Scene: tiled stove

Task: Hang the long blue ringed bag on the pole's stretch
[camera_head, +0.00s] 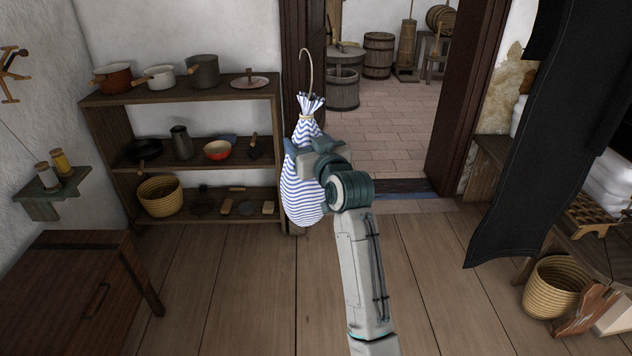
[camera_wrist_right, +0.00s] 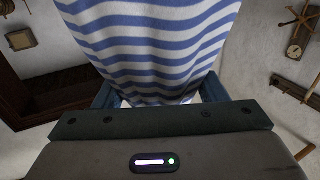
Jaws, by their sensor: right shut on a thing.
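A long blue-and-white striped bag (camera_head: 303,198) hangs upright in the middle of the head view. Its gathered neck is tied, and a thin tan curved hook or ring (camera_head: 309,62) rises above it. My right gripper (camera_head: 308,146) is shut on the bag below its neck. The striped cloth (camera_wrist_right: 150,45) also fills the upper middle of the right wrist view, between the two fingers (camera_wrist_right: 160,98). The gripper hides part of the bag. I cannot make out the pole in either view. My left gripper is not in view.
A wooden shelf (camera_head: 195,98) with pots stands behind the bag to the left. An open doorway (camera_head: 395,130) lies behind it to the right. Dark cloth (camera_head: 530,170) hangs at the right, above a bench and a basket (camera_head: 553,287). A cabinet (camera_head: 75,290) stands at lower left.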

